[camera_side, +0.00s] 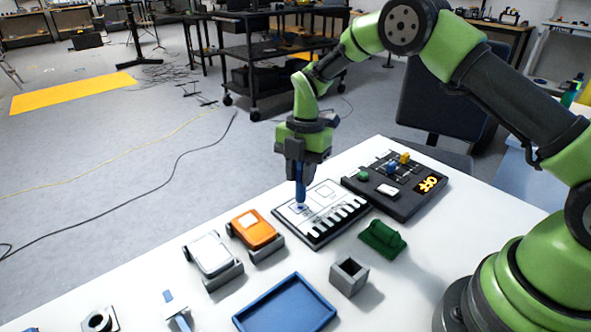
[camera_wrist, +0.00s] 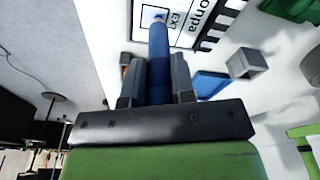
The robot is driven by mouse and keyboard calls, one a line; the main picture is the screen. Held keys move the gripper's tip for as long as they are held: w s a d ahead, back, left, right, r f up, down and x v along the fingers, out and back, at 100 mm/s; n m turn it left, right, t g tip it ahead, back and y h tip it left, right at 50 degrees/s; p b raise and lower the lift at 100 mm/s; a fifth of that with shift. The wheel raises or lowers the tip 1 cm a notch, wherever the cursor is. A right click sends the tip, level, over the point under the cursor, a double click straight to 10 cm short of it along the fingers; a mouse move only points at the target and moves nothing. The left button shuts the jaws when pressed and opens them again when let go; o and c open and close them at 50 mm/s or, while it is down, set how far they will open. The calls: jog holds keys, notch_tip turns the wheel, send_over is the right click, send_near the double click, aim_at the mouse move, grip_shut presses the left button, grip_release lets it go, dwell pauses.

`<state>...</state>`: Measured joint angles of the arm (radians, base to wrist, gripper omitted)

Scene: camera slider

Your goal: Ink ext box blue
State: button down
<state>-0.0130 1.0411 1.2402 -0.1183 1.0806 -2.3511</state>
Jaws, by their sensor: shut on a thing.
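My gripper (camera_side: 299,178) is shut on a blue marker (camera_side: 300,194) and holds it upright, tip down. The marker also shows between the fingers in the wrist view (camera_wrist: 158,60). Its tip is at a small outlined box on the left part of a white panel with a black border (camera_side: 325,196). I cannot tell whether the tip touches the panel. In the wrist view, the letters "EXT" (camera_wrist: 178,20) are printed beside the tip. A bluish spot shows around the tip; I cannot tell whether it is ink or the tip itself.
A black box with coloured knobs and lit orange digits (camera_side: 395,184) stands right of the panel. A green block (camera_side: 382,239), grey square holder (camera_side: 349,276), blue tray (camera_side: 285,306), orange-topped pad (camera_side: 253,230) and white-topped pad (camera_side: 210,255) lie nearby.

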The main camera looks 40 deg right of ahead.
jog(key=shift+s+d, duration=0.1)
jog(key=shift+s, duration=0.15)
jog(key=shift+w, duration=0.1)
jog(key=shift+w+a, duration=0.2)
jog(key=shift+w, duration=0.25)
jog(key=shift+w+a, duration=0.2)
jog(key=shift+w, duration=0.25)
jog(key=shift+s+d, duration=0.2)
jog(key=shift+s, duration=0.3)
jog(key=shift+s+d, duration=0.2)
jog(key=shift+s, duration=0.3)
jog(key=shift+w+a, duration=0.2)
jog(key=shift+w, duration=0.3)
jog(key=shift+w+a, duration=0.2)
jog(key=shift+w, duration=0.3)
jog(key=shift+s, duration=0.1)
